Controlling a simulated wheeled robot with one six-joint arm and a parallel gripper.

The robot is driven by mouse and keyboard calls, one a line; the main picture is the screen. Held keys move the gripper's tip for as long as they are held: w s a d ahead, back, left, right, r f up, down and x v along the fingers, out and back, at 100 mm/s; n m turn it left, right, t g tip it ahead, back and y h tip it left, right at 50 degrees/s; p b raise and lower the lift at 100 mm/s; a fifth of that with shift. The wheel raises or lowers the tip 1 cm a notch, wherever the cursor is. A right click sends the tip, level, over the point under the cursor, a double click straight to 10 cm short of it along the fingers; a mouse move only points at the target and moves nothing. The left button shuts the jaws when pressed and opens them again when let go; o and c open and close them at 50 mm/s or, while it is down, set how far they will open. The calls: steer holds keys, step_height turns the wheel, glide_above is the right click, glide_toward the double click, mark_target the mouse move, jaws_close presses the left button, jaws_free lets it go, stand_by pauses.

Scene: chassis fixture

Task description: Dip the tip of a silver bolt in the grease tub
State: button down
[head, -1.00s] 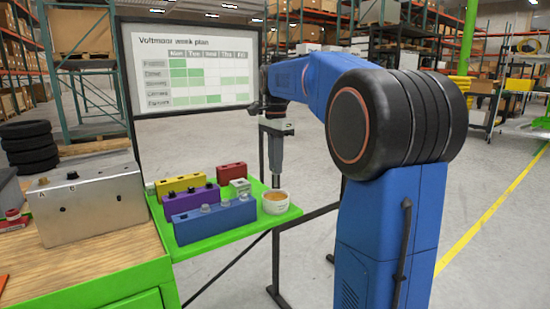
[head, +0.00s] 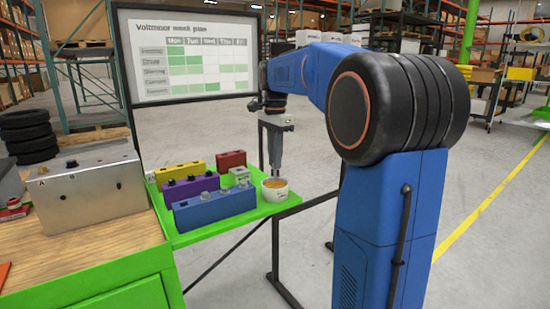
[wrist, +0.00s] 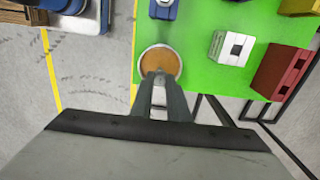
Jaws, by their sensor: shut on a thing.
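The grease tub (head: 275,193) is a small white round cup with orange-brown grease, standing at the right end of the green shelf. In the wrist view the tub (wrist: 160,64) shows just beyond my fingertips. My gripper (head: 275,172) points straight down over the tub, its fingertips at about the rim. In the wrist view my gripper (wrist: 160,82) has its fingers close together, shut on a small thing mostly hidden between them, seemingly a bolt. I cannot tell whether its tip touches the grease. Silver bolts (head: 206,196) stand in the blue block (head: 215,209).
Purple (head: 190,187), yellow (head: 180,171) and red (head: 232,160) blocks and a small white block (head: 239,175) share the green shelf (head: 222,230) left of the tub. A metal chassis box (head: 90,192) stands on the wooden bench. A whiteboard (head: 190,55) rises behind.

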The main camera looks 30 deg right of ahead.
steer(key=shift+f, duration=0.15)
steer(key=shift+f, duration=1.4)
steer(key=shift+r, duration=0.1)
steer(key=shift+r, duration=3.2)
